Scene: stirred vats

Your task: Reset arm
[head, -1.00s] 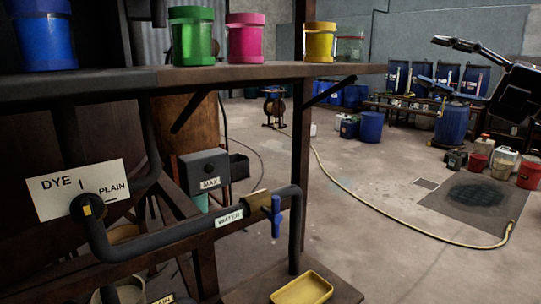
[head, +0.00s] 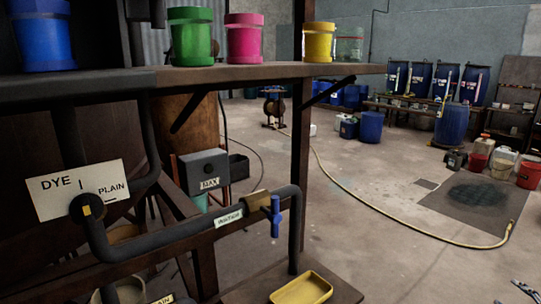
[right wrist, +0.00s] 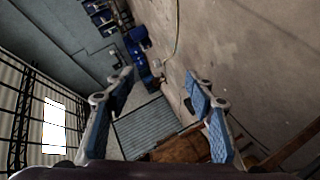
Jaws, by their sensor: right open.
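My right gripper (right wrist: 160,75) is open in the right wrist view, its two blue-padded fingers spread apart with nothing between them. In the head view only a small dark part of it (head: 526,290) shows at the bottom right corner, over the floor and away from the bench. My left gripper is in neither view.
A wooden shelf (head: 250,71) holds blue, green, pink and yellow containers. Below it are a pipe with a blue valve (head: 275,215), a DYE/PLAIN sign (head: 62,188) and a yellow tray (head: 302,289). A hose (head: 400,226) crosses the open floor; buckets (head: 476,163) stand at right.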

